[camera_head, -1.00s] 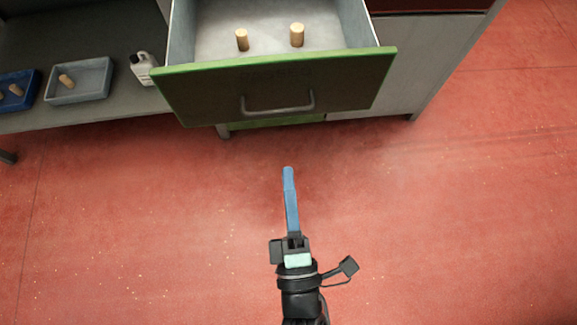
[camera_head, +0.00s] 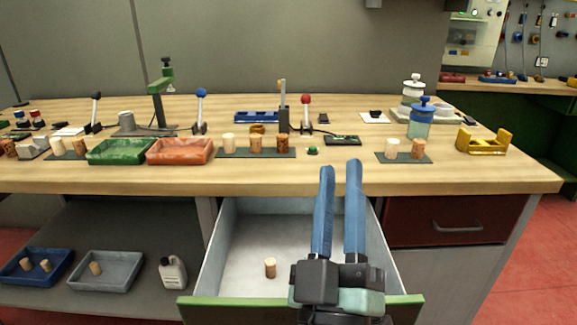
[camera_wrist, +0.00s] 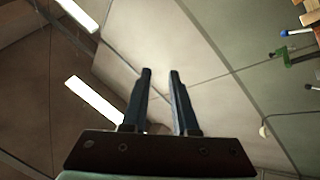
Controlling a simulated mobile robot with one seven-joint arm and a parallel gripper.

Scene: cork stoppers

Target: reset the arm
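My gripper (camera_head: 340,167) points up in front of the open drawer (camera_head: 232,300), right of its middle in the head view. Its two blue fingers stand apart with nothing between them. The wrist view also shows the fingers (camera_wrist: 160,74) parted and empty, against the wall and ceiling. One cork stopper (camera_head: 270,268) stands in the drawer, left of my gripper. My gripper and wrist hide part of the drawer's right side.
The workbench (camera_head: 300,178) behind carries a green tray (camera_head: 120,151), an orange tray (camera_head: 180,151), several corks on dark mats, levers and jars. The lower shelf holds a blue tray (camera_head: 36,268), a grey tray (camera_head: 105,271) and a white bottle (camera_head: 172,273).

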